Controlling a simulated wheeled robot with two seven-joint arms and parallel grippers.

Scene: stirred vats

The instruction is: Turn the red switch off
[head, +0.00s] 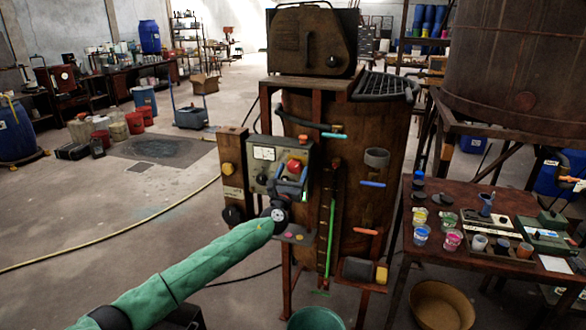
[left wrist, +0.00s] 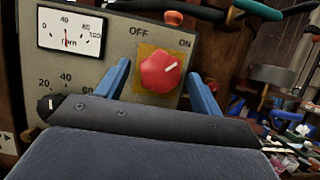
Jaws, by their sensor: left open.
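The red switch (head: 295,166) is a knob on the grey control panel (head: 258,179) at the front of the rusty vat. In the left wrist view the red switch (left wrist: 161,72) sits on a yellow plate between the printed words OFF and ON. Its white mark points up and right, towards ON. My left gripper (head: 291,186) is in front of the panel. Its two blue fingers (left wrist: 160,76) are open, one on each side of the knob in that view, with visible gaps. I cannot tell how far the fingertips are from the panel. My right gripper is not in view.
A gauge (left wrist: 70,32) is left of the switch, and a black knob (left wrist: 50,105) is below it, partly behind my gripper. A table (head: 398,292) with paint cups stands at the right. A green bucket (head: 316,319) is below. Open floor lies left.

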